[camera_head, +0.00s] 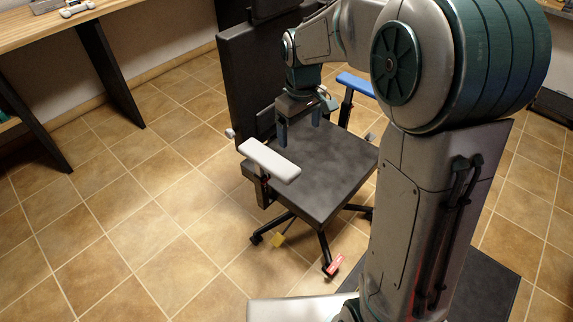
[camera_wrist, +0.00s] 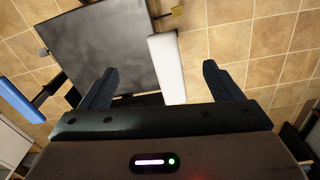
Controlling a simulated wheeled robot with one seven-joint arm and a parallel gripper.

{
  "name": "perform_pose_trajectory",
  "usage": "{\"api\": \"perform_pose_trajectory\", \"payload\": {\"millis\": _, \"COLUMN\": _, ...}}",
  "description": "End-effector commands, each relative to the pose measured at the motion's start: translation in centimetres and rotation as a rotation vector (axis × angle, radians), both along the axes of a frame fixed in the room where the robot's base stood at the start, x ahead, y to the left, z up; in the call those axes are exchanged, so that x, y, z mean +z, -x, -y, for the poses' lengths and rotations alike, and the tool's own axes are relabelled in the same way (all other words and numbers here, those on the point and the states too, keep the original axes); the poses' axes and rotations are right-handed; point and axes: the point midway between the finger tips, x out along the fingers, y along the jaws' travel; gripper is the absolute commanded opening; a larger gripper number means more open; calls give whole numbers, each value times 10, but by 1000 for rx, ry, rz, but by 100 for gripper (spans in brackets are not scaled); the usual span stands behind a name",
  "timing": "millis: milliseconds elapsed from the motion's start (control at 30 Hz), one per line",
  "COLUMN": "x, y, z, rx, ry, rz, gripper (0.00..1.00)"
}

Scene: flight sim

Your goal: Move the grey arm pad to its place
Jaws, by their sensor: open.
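The light grey arm pad (camera_head: 269,160) lies along the top of the left armrest post of a dark office chair. It also shows in the wrist view (camera_wrist: 167,68), running up from between the fingertips. A blue arm pad (camera_head: 356,85) is on the chair's other armrest, and in the wrist view (camera_wrist: 20,99) it is at the far left. My gripper (camera_head: 299,127) is above the chair seat, near the backrest, with its fingers pointing down. It is open and empty. In the wrist view its two fingers (camera_wrist: 160,85) stand apart on either side of the grey pad's near end.
The chair seat (camera_head: 320,170) is bare and the tall backrest (camera_head: 245,85) rises behind my gripper. A wooden desk (camera_head: 60,25) is at upper left. Tiled floor is clear at left.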

Motion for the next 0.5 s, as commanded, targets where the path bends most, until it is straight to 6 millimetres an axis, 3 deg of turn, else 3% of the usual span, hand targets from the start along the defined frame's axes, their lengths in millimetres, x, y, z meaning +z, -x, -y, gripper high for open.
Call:
{"api": "perform_pose_trajectory", "payload": {"millis": 33, "x": -24, "y": -12, "z": -7, "rx": 36, "ry": 1, "rz": -16, "gripper": 85}}
{"api": "perform_pose_trajectory", "payload": {"millis": 133, "x": -44, "y": -27, "z": -18, "rx": 93, "ry": 0, "rz": -33, "gripper": 85}}
{"api": "perform_pose_trajectory", "payload": {"millis": 300, "x": -61, "y": -40, "z": -26, "rx": 141, "ry": -1, "rz": -47, "gripper": 85}}
{"api": "perform_pose_trajectory", "payload": {"millis": 500, "x": -82, "y": -41, "z": -27, "rx": 147, "ry": 0, "rz": -52, "gripper": 85}}
